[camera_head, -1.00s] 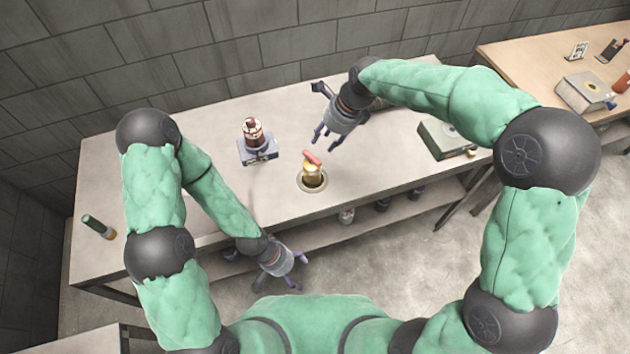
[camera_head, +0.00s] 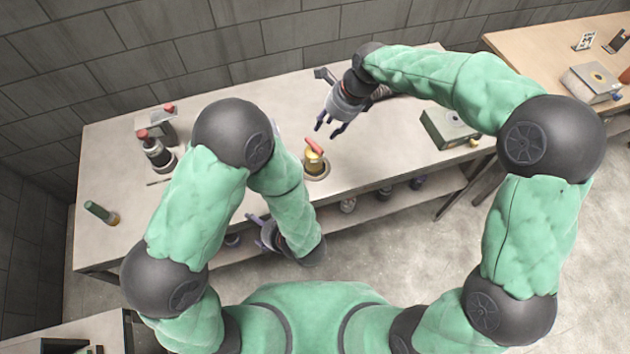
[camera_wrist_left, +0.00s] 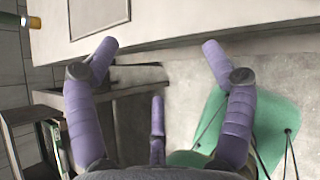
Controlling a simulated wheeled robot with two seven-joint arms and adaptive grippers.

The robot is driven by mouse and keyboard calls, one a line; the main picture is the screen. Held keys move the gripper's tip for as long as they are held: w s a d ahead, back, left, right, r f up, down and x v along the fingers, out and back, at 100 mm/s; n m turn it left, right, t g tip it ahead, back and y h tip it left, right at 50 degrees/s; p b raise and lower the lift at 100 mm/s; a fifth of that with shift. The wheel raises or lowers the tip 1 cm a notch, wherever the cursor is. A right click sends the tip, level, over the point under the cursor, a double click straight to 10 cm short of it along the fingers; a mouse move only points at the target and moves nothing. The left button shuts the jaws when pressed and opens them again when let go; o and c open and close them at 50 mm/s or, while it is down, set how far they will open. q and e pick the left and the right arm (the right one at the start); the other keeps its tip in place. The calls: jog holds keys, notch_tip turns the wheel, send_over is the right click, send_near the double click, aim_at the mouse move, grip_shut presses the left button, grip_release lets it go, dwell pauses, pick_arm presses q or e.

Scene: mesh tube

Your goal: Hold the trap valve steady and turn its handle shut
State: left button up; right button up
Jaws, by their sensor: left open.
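The trap valve (camera_head: 315,166) has a brass body and a red handle (camera_head: 313,145). It stands upright in a round seat near the front edge of the grey bench, in the head view. My right gripper (camera_head: 328,131) hangs behind and just above it, fingers spread and empty, apart from the handle. My left gripper (camera_head: 258,232) is in front of the bench's front edge, left of and nearer than the valve, partly hidden by my left forearm. In the left wrist view its purple fingers (camera_wrist_left: 158,62) are wide apart with nothing between them.
The grey bench (camera_head: 375,165) has clear room right of the valve, before a grey-green box (camera_head: 447,127). Several jars sit on the lower shelf. A wooden table (camera_head: 540,65) stands at right.

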pick_arm(q)
jog(key=w+d+r+m+t+h, duration=0.2)
jog(key=w+d+r+t, duration=0.15)
jog(key=w+d, duration=0.25)
jog(key=m+t+h, duration=0.3)
jog(key=t+h, duration=0.1)
send_near(311, 163)
jog(key=shift+w+f, duration=0.35)
jog(key=shift+w, duration=0.25)
jog(key=x, duration=1)
jog(key=shift+w+f, duration=0.1)
jog(key=shift+w, duration=0.05)
